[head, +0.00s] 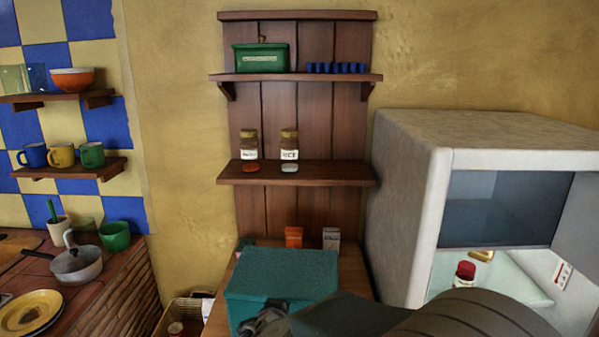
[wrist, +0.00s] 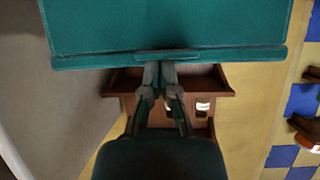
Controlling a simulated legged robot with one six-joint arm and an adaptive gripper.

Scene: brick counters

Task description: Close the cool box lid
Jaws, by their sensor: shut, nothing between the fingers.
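The teal cool box (head: 243,308) stands on a wooden counter at the lower middle of the head view. Its lid (head: 285,268) lies across the top, close to level. I cannot tell whether it sits fully flush. My gripper (head: 258,325) is at the box's front, shut and empty, and my arm hides the box's lower right. In the wrist view the lid (wrist: 165,25) fills the top, with a raised lip along its edge. My gripper's fingertips (wrist: 158,68) are together at the middle of that lip, touching or very near it.
Two small cartons (head: 293,237) stand behind the box. A brown shelf unit (head: 297,175) with jars is on the wall. A wicker basket (head: 178,315) is at the left, beside the brick counter (head: 125,275).

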